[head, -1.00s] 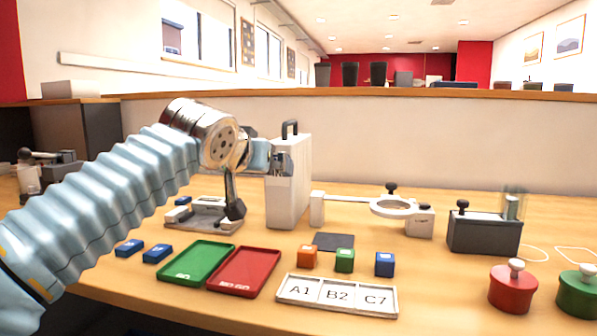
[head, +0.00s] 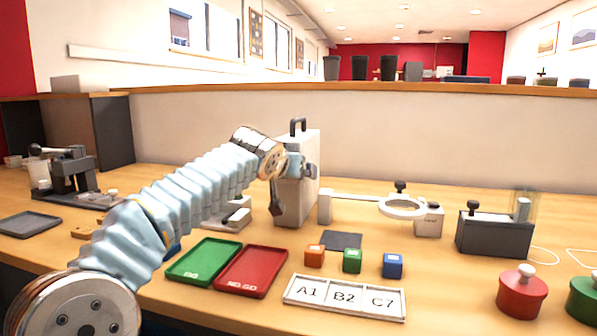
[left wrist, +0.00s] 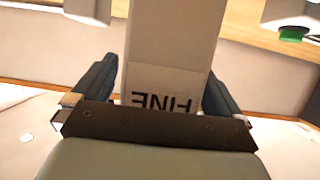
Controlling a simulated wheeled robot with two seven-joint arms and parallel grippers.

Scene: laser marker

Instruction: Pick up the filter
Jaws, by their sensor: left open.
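A tall white box with a dark top handle (head: 298,180) stands on the table; I cannot tell in the head view which part of it is the filter. In the left wrist view a white block (left wrist: 175,50) bears a label reading FINE, upside down, and is likely the filter. My left gripper (head: 292,166) is at the upper front of the box. In the left wrist view its dark fingers (left wrist: 162,80) stand open on either side of the labelled block. Whether they touch it is unclear. My right gripper is out of view.
Green (head: 203,261) and red (head: 251,271) trays lie in front of the box. Small coloured cubes (head: 352,261) and a labelled rack (head: 345,297) are to their right. A ring stand (head: 402,207) and a dark grey device (head: 495,235) stand farther right. A grey tray (head: 28,223) lies left.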

